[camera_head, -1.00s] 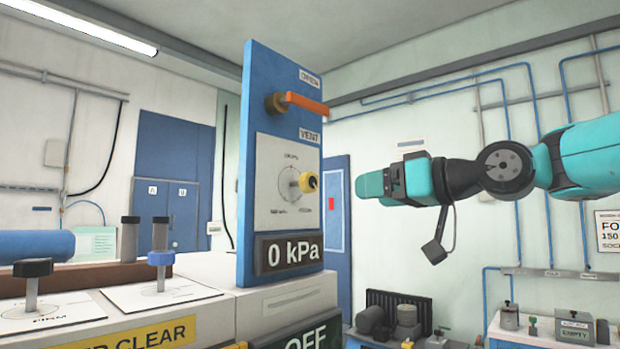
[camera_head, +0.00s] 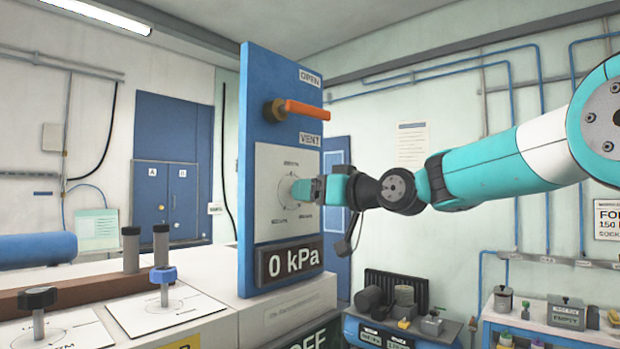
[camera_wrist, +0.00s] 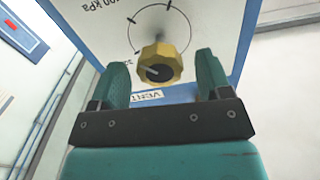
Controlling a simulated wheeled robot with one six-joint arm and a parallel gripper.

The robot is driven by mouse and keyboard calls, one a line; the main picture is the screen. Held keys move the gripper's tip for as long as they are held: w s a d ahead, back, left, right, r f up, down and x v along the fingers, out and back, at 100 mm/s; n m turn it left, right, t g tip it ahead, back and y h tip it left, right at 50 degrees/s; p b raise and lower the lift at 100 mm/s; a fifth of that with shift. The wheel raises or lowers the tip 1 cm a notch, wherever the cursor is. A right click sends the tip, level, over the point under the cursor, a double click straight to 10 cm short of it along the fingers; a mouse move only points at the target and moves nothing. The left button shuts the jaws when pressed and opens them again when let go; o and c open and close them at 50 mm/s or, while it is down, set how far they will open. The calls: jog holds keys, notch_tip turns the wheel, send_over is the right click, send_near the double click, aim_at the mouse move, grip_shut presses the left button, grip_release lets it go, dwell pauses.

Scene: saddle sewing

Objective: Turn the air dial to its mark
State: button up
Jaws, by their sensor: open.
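The air dial (camera_wrist: 159,63) is a yellow knob with a dark centre on a white scale plate (camera_head: 277,172) on the blue upright panel (camera_head: 258,80). In the wrist view a circular scale with tick marks shows behind it. My gripper (camera_wrist: 159,82) is open, its two teal fingers on either side of the knob in that view; I cannot tell whether they touch it. In the head view my gripper (camera_head: 303,191) is at the plate and hides the knob. The display (camera_head: 289,261) below reads 0 kPa.
An orange-handled lever (camera_head: 305,108) sticks out above the dial, between OPEN and VENT labels. Two other dials, one black-topped (camera_head: 37,298) and one blue-topped (camera_head: 163,275), stand on the bench at left. A workbench with equipment (camera_head: 405,325) is behind.

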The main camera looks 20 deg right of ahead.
jog(key=shift+x, duration=0.8)
jog(key=c, duration=0.9)
jog(key=shift+f, duration=0.1)
